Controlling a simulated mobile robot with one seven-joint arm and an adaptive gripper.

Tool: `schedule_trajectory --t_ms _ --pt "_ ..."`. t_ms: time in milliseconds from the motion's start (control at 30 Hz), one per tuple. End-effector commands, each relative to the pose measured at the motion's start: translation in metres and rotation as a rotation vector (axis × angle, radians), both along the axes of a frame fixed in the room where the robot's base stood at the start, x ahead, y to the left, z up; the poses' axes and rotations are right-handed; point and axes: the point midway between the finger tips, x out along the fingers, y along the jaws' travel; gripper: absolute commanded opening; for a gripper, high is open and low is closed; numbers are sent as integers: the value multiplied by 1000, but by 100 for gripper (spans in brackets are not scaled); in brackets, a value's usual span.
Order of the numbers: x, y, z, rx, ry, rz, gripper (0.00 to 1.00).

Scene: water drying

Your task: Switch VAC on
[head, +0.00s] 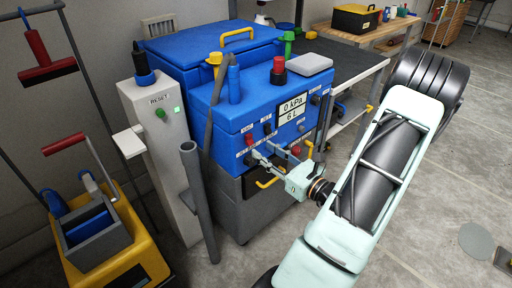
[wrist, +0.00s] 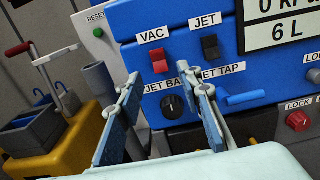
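The VAC switch (wrist: 159,62) is a small red rocker under a "VAC" label on the blue machine's front panel (wrist: 130,20). It also shows in the head view (head: 249,139). I cannot tell from the rocker whether it is on or off. The display (head: 292,108) reads 0 kPa and 6 L. My gripper (wrist: 165,86) is open and empty in front of the panel, fingers apart. In the wrist view the VAC switch appears above and between the fingertips, unobstructed. In the head view my gripper (head: 262,152) is close to the panel, just below the switches; contact is unclear.
A black JET switch (wrist: 210,47) sits right of VAC. A black knob (wrist: 173,105) and a blue JET TAP lever (wrist: 250,98) are below. A red LOCK knob (wrist: 298,121) is at right. A grey post with a green RESET button (head: 160,114) and a yellow mop bucket (head: 115,250) stand left.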

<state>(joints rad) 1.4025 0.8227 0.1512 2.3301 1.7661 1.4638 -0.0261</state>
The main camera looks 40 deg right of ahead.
Motion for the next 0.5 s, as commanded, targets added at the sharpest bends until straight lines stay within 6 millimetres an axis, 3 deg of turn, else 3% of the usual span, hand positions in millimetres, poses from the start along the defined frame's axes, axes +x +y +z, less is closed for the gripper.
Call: schedule_trajectory --t_ms 200,500 --pt "34 3 -1 -2 -1 2 33" --pt "46 4 0 -1 0 0 33"
